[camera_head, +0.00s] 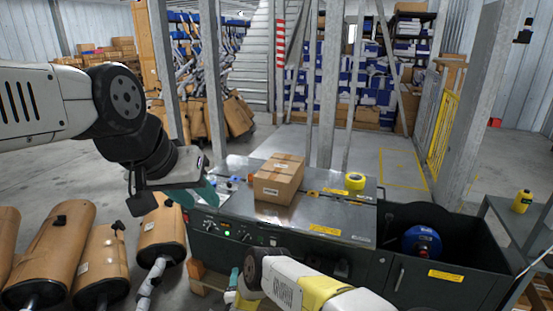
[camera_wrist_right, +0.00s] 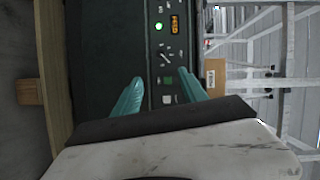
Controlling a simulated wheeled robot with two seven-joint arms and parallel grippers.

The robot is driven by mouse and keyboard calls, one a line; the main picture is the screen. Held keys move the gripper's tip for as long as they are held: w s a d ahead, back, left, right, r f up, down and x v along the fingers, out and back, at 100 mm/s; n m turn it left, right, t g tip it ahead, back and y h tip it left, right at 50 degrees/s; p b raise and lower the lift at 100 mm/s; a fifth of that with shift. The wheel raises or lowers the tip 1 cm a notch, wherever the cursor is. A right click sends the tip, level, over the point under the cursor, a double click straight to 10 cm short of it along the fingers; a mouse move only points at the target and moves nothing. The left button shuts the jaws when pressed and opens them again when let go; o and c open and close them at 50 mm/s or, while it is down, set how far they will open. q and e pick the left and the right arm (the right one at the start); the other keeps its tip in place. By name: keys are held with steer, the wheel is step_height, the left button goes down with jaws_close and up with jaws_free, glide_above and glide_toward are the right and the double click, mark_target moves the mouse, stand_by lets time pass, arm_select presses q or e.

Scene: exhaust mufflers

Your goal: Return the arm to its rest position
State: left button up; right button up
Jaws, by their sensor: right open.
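My left gripper (camera_head: 200,194) hangs at the left end of the metal workbench (camera_head: 340,222), with its teal fingers partly hidden by its own wrist. I cannot tell how far apart they are. My right gripper (camera_head: 234,286) is low in front of the workbench's front panel. In the right wrist view the right gripper (camera_wrist_right: 160,88) has its two teal fingers apart, with nothing between them. Beyond them is the dark control panel (camera_wrist_right: 112,38) with a lit green button, knobs and switches.
A dark bin (camera_head: 450,279) holding a blue round object (camera_head: 421,242) stands at the right. A yellow bottle (camera_head: 522,201) stands at the far right.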

steer(key=w+a+r+n+g+y, duration=0.1)
steer(key=w+r+n, duration=0.1)
steer(key=w+r, duration=0.75)
steer(key=w+a+r+n+g+y, duration=0.15)
steer(key=w+r, duration=0.45)
steer(key=r, duration=0.6)
steer(key=d+r+n+g+y, duration=0.1)
steer(key=d+r+n, duration=0.25)
steer(key=r, duration=0.85)
steer(key=d+r+n+g, duration=0.2)
steer(key=d+r, duration=0.3)
steer(key=r, duration=0.7)
steer(key=s+d+r+n+g, duration=0.35)
steer(key=s+d+r, duration=1)
steer(key=s, duration=0.45)
steer(key=s+d+n, duration=0.1)
steer(key=s+d, duration=0.2)
steer(key=s, duration=0.6)
steer(key=s+d+n+g+h, duration=0.1)
steer(key=s+d, duration=0.3)
steer(key=s, duration=0.4)
steer(key=s+d+n+g+h, duration=0.1)
steer(key=s+d, duration=0.2)
steer(key=s, duration=0.6)
steer(key=shift+s+d+r+n, duration=0.25)
steer(key=shift+s+n, duration=0.1)
